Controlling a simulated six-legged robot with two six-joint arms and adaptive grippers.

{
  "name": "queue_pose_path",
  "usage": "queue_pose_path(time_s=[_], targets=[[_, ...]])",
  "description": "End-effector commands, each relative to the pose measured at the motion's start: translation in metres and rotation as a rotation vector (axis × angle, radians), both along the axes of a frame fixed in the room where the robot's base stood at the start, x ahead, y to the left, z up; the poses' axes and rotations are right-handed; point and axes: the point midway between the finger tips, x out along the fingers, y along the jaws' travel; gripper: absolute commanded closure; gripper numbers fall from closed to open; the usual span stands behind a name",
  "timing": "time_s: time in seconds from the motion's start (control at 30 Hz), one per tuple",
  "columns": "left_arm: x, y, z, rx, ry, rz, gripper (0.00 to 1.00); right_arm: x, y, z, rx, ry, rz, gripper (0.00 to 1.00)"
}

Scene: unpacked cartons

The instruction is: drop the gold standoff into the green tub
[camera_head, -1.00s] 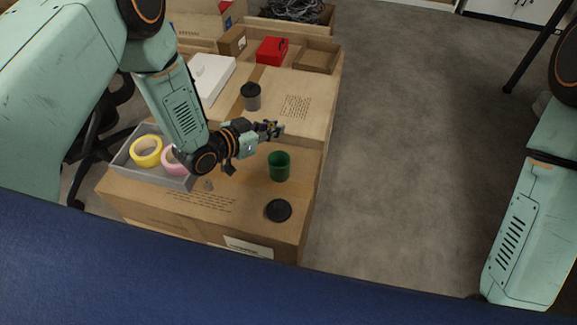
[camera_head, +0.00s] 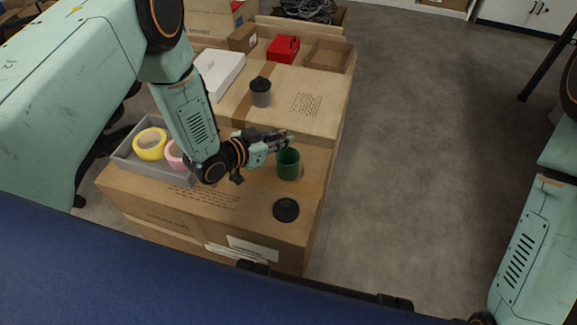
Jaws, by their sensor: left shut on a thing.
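The green tub (camera_head: 288,166) stands upright and open on the front carton in the head view. My left gripper (camera_head: 285,141) is just above and behind the tub's rim, its fingertips over the back of the opening. It is shut on the gold standoff, which is small and mostly hidden by the fingers now. I cannot tell whether the fingers touch the rim. My right arm shows at the right edge, but its gripper is out of view.
A black lid (camera_head: 286,209) lies in front of the tub. A grey tray (camera_head: 126,157) with yellow and pink tape rolls is at left. A grey jar with a black lid (camera_head: 261,91), a white box (camera_head: 217,74) and a red box (camera_head: 283,49) stand farther back.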

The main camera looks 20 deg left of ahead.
Motion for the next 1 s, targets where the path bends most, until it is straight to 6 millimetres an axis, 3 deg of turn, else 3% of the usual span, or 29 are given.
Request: queue_pose_path(time_s=[0.07,0.1,0.37,0.73,1.0], targets=[[0.000,0.000,0.001,0.000,0.000,0.000,1.00,0.000,0.000,0.001,0.000,0.000,0.000,0.60],[0.000,0.000,0.001,0.000,0.000,0.000,0.82,0.000,0.000,0.001,0.000,0.000,0.000,0.60],[0.000,0.000,0.001,0.000,0.000,0.000,0.60,0.000,0.000,0.001,0.000,0.000,0.000,0.60],[-0.003,0.002,0.002,0.000,0.001,0.001,0.59,0.000,0.000,0.001,0.000,0.000,0.000,0.60],[-0.036,0.024,0.018,-0.003,0.002,0.007,0.59,0.000,0.000,0.001,0.000,0.000,0.000,0.60]])
